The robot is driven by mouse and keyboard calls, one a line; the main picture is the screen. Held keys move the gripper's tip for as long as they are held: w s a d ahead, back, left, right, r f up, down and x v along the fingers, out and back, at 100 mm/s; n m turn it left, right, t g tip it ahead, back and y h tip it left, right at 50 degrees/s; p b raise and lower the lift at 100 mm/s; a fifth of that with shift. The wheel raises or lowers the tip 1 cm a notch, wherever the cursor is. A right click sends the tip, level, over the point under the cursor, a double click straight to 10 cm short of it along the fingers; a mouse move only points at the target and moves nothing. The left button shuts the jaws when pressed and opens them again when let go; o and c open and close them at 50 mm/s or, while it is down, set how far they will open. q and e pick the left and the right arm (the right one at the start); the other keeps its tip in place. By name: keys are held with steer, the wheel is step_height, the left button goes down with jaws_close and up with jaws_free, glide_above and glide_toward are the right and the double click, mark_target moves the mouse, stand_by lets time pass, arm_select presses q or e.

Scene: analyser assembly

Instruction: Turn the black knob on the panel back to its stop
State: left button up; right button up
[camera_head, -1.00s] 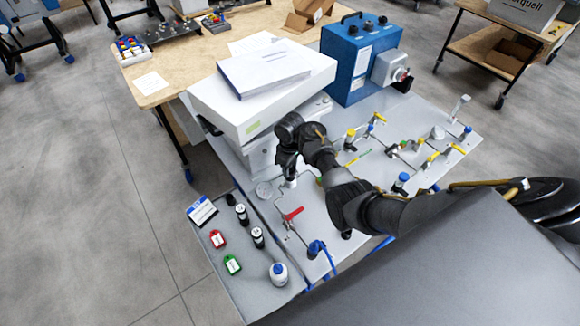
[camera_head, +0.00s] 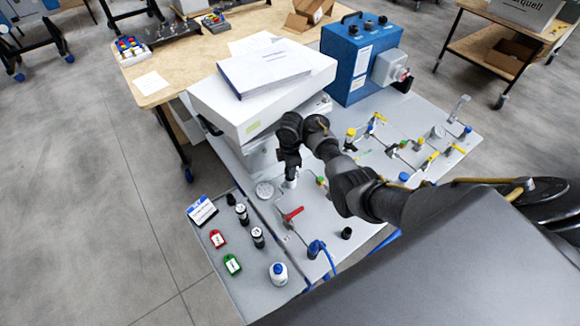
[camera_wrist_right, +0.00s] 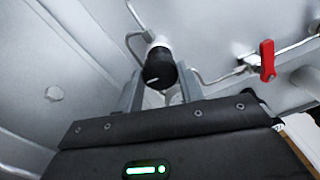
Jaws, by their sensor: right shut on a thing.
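The black knob (camera_wrist_right: 158,70) with a white pointer line shows in the right wrist view, on a white-grey fitting with thin metal pipes. My right gripper (camera_wrist_right: 160,82) has one finger on each side of the knob and is shut on it. In the head view my right gripper (camera_head: 291,172) points down at the panel (camera_head: 318,213), beside the white box unit; the arm's hand hides the knob there. The pointer line runs slanted in the wrist view; I cannot tell whether the knob is at its stop. My left gripper is not in view.
A red lever handle (camera_head: 292,214) sits close to my right gripper, also in the wrist view (camera_wrist_right: 267,60). The white box unit (camera_head: 240,110) stands just behind. A blue pump box (camera_head: 358,60) and several yellow-handled valves are farther right. A side strip holds bottles and tags.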

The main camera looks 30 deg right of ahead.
steer(key=shift+n, duration=0.7)
steer(key=o, duration=1)
step_height(320, 180, up, 11)
steer(key=shift+f, duration=0.1)
stand_by(0.4)
stand_by(0.5)
